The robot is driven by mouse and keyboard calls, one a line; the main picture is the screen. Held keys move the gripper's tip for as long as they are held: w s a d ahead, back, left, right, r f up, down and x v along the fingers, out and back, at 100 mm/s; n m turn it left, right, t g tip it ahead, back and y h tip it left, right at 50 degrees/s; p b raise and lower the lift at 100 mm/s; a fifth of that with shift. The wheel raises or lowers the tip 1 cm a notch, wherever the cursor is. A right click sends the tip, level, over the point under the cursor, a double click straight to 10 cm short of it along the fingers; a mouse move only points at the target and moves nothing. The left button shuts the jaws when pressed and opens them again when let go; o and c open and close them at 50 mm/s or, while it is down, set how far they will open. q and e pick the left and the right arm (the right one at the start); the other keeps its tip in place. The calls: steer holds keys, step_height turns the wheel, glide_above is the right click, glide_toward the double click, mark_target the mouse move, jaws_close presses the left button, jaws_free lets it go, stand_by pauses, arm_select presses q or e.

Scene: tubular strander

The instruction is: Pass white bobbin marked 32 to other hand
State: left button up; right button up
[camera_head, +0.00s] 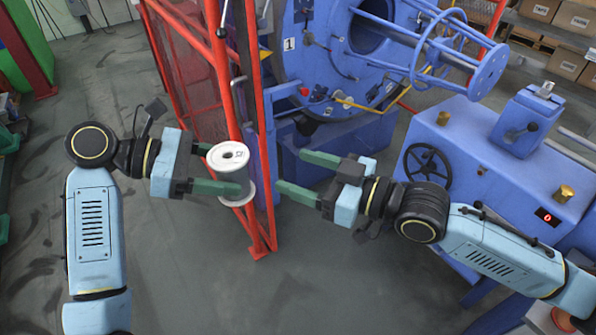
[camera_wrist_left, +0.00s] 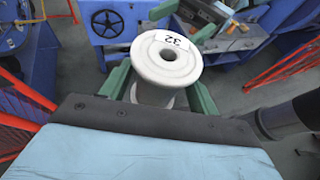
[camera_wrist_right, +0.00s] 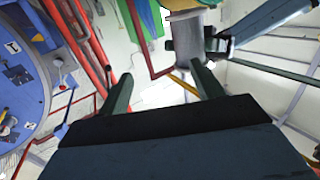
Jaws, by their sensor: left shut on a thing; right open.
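The white bobbin marked 32 (camera_head: 231,171) is held upright in my left gripper (camera_head: 222,168), whose green fingers are shut on it from the left. In the left wrist view the bobbin (camera_wrist_left: 166,62) shows its upper flange with the 32 label, between the two fingers. My right gripper (camera_head: 296,172) is open and empty, its fingers pointing left toward the bobbin with a gap between. In the right wrist view the bobbin (camera_wrist_right: 188,62) lies beyond the open fingertips. The bobbin's lower part is partly hidden by a left finger.
The blue strander (camera_head: 330,60) is behind my right gripper. A blue cabinet with a black handwheel (camera_head: 427,163) stands at the right, under my right arm. The floor in front is clear.

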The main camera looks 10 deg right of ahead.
mark_target(226, 154)
arm_select(q)
steer(key=shift+r, duration=0.1)
arm_select(e)
steer(key=s+a+r+n+g+y, duration=0.1)
steer(key=s+a+r+y, duration=0.1)
steer(key=s+r, duration=0.15)
steer(key=x, duration=1.2)
steer(key=shift+s, duration=0.1)
steer(key=c, duration=1)
arm_select(q)
steer(key=o, duration=1.5)
steer(key=shift+c, duration=0.2)
arm_select(e)
steer(key=shift+r, duration=0.1)
